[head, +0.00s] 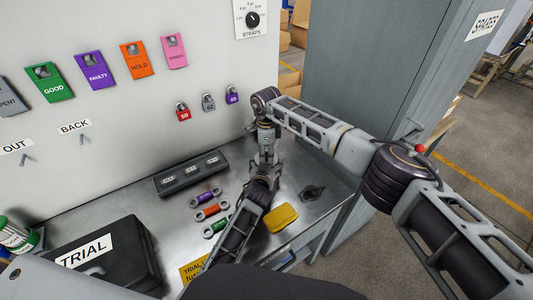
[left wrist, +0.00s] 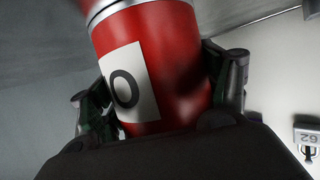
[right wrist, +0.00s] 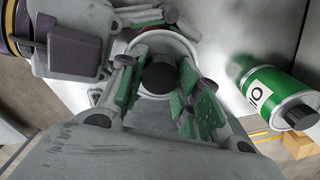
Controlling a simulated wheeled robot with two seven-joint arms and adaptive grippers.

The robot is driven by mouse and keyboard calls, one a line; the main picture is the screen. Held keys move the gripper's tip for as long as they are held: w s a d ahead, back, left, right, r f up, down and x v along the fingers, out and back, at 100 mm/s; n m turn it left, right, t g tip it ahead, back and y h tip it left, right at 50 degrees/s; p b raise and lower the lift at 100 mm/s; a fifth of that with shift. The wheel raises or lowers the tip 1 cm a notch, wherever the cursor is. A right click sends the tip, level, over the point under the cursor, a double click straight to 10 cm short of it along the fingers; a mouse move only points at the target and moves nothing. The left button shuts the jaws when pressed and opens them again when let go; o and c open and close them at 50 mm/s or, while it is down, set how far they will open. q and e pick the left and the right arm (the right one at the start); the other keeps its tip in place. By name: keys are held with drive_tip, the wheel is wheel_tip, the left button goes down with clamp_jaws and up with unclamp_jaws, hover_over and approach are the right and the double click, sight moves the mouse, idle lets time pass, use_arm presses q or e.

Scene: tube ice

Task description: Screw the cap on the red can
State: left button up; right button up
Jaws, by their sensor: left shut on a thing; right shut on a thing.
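The red can (left wrist: 170,70) with a white label is between the fingers of my left gripper (left wrist: 160,100), which is shut on its body. The round black cap (right wrist: 160,74) is between the green-padded fingers of my right gripper (right wrist: 158,85), which is shut on it. In the right wrist view the cap is over the pale top of the can (right wrist: 152,38); whether it touches or is threaded I cannot tell. In the head view my right gripper (head: 266,140) is above my left gripper (head: 264,168), and they hide most of the can and cap.
A green can (right wrist: 270,92) with a dark cap shows in the right wrist view. A black TRIAL case (head: 140,245), a lock tray (head: 180,182), several coloured tags (head: 210,210) and a yellow object (head: 282,217) are on the metal bench (head: 110,195). A grey cabinet (head: 370,60) stands right.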

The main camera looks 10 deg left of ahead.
drive_tip(key=m, duration=1.2)
drive_tip(key=shift+m, duration=0.3)
drive_tip(key=shift+c, duration=0.2)
drive_tip(key=o, duration=1.2)
drive_tip(key=shift+c, duration=0.2)
drive_tip(key=shift+r, duration=2.2)
drive_tip(key=shift+r, duration=0.1)
drive_tip(key=shift+c, duration=0.2)
drive_tip(key=r+n, duration=0.1)
drive_tip(key=n, duration=0.2)
drive_tip(key=shift+a+r, duration=0.1)
drive_tip(key=shift+r, duration=0.3)
drive_tip(key=shift+r+n, duration=0.75)
drive_tip(key=shift+n, duration=0.65)
